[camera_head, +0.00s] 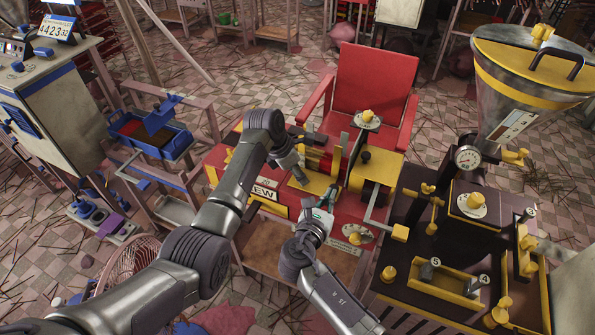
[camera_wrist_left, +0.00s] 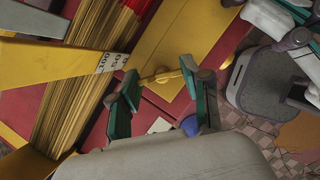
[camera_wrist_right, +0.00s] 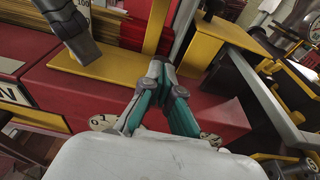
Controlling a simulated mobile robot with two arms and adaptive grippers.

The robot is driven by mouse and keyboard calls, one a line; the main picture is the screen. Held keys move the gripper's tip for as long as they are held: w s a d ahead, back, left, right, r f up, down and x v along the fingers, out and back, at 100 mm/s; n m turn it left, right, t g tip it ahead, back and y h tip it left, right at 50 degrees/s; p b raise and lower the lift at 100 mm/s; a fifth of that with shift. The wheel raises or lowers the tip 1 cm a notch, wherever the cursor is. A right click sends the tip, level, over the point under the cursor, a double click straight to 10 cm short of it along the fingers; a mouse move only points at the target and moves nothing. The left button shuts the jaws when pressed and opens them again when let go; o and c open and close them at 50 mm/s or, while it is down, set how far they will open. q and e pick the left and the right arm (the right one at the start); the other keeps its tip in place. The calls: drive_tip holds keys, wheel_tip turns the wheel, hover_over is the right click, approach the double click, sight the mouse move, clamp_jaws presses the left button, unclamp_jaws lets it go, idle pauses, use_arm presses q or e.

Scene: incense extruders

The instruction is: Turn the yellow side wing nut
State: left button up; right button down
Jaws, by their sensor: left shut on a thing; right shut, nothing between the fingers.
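The yellow side wing nut (camera_wrist_left: 162,76) sits against a yellow plate (camera_wrist_left: 165,45) on the red machine, in the left wrist view. My left gripper (camera_wrist_left: 160,74) has one teal finger on each side of it and is shut on it. In the head view my left gripper (camera_head: 301,177) points down at the yellow plate, and the nut is hidden or too small to tell there. My right gripper (camera_wrist_right: 160,72) is shut and empty. It also shows in the head view (camera_head: 322,205), in front of the red machine and close to my left gripper.
Beside the nut is a bundle of thin sticks (camera_wrist_left: 75,105) and a yellow bar with numbers (camera_wrist_left: 60,65). A yellow-ended crank (camera_head: 399,232) juts out right of my right gripper. A dark bench (camera_head: 455,240) with a metal hopper (camera_head: 510,75) stands at right.

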use_arm(q)
drive_tip(key=m+g, duration=0.1)
drive_tip(key=m, duration=0.2)
drive_tip(key=shift+w, duration=0.1)
drive_tip(key=shift+m+g, duration=0.9)
drive_tip(key=shift+m, duration=1.2)
drive_tip(key=o, duration=1.2)
drive_tip(key=shift+c, duration=0.2)
drive_tip(key=shift+w, duration=0.1)
